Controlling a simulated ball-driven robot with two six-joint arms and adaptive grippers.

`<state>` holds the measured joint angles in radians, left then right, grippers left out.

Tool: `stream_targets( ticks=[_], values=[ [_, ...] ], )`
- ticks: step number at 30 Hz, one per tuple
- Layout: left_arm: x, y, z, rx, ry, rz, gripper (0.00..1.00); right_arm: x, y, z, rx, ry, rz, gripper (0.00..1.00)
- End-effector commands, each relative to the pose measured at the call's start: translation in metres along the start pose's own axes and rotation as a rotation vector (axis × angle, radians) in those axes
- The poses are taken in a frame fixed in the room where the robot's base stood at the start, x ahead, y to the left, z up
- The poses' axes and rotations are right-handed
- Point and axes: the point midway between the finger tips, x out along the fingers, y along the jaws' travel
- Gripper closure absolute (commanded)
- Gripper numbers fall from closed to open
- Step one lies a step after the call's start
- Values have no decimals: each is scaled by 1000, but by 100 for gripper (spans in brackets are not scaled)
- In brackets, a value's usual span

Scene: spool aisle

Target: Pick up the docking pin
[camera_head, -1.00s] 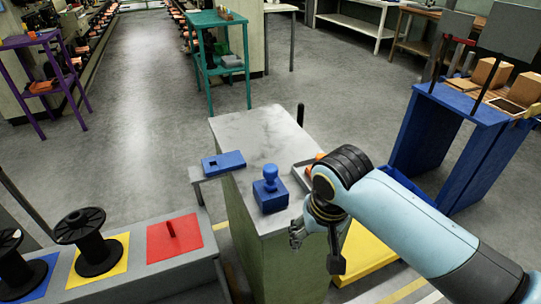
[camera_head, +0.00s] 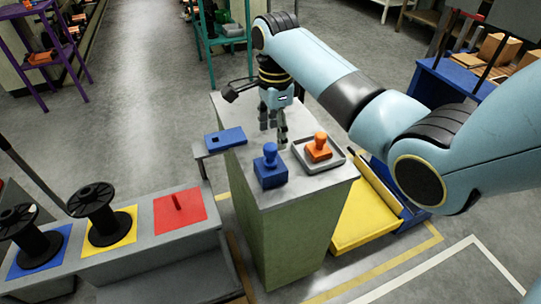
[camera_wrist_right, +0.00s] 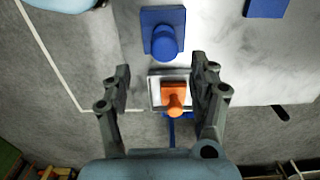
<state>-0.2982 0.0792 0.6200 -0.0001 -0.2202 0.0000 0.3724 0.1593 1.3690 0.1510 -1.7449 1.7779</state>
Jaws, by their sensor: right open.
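Two knob-topped pins stand upright on the pedestal top (camera_head: 240,107); I cannot tell which is the docking pin. The blue pin (camera_head: 270,158) is on a square blue block and also shows in the wrist view (camera_wrist_right: 163,40). The orange pin (camera_head: 319,148) is in a shallow grey tray (camera_head: 338,161); it also shows in the wrist view (camera_wrist_right: 174,95). My right gripper (camera_head: 273,128) is open and empty above the pedestal, behind the blue pin and left of the orange one. In the wrist view the orange pin appears between its fingers (camera_wrist_right: 161,76). My left gripper is out of view.
A blue block with a hole (camera_head: 226,138) sits on a side shelf at the pedestal's left. A low bench with black spools (camera_head: 99,215) and a red plate (camera_head: 180,208) is at left. A yellow ramp (camera_head: 362,220) lies on the floor at right.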

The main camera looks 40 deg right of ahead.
Motion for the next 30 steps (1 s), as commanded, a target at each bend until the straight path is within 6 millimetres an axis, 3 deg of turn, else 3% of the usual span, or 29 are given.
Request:
stream_targets(
  ticks=[8, 15, 24, 30],
  values=[
    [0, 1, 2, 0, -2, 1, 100, 27, -1, 3, -2, -1, 1, 39],
    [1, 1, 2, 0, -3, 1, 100, 64, -5, 8, -3, 0, 0, 39],
    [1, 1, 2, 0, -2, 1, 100, 71, -6, 8, -4, 0, -3, 39],
    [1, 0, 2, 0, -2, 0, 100, 71, -6, 8, -4, 0, -3, 63]
  ],
)
